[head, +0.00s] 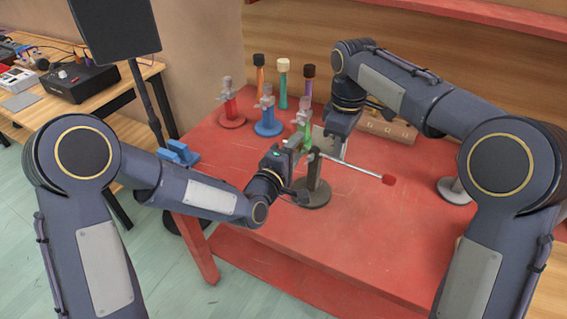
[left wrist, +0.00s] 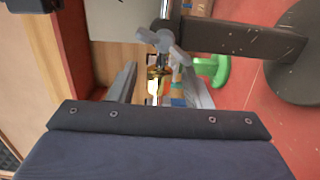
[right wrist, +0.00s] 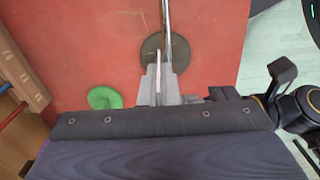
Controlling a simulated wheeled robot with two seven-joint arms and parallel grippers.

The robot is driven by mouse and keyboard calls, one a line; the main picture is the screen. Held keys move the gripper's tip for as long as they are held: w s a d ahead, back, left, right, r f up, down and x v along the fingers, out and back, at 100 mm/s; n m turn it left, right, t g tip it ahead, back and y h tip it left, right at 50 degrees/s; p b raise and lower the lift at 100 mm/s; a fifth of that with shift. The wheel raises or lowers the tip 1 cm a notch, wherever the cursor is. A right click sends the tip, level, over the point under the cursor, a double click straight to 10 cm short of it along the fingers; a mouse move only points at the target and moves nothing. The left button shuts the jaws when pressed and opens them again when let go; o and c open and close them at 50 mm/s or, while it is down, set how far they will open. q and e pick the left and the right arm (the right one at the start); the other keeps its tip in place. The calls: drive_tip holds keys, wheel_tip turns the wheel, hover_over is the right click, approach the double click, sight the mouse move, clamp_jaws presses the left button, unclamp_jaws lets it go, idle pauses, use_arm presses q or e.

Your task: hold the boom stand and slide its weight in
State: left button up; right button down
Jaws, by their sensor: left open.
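The boom stand has a round dark base (head: 313,194), a short dark post, and a thin metal boom (head: 360,171) with a red tip (head: 389,180). My left gripper (head: 296,147) is open beside the top of the stand. In the left wrist view, the dark post (left wrist: 245,40) and a grey wing-nut clamp (left wrist: 163,42) lie just past its fingers, and a brass-coloured piece (left wrist: 155,78) shows between them. My right gripper (right wrist: 162,75) is shut on the boom (right wrist: 167,25) above the base (right wrist: 152,48). I cannot clearly make out the weight.
Red (head: 230,112), blue (head: 268,121) and green stands are behind on the red table (head: 380,240), with several coloured handles farther back. A wooden block with holes (head: 388,128) stands at the back right, and a grey stand (head: 452,190) at the right. The front of the table is clear.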

use_arm(q)
drive_tip(key=v, duration=0.8)
drive_tip(key=shift+s+a, duration=0.15)
drive_tip(key=shift+s, duration=0.2)
drive_tip(key=shift+r, duration=0.1)
use_arm(e)
drive_tip(key=c, duration=1.6)
unclamp_jaws()
drive_tip(key=shift+r, duration=0.1)
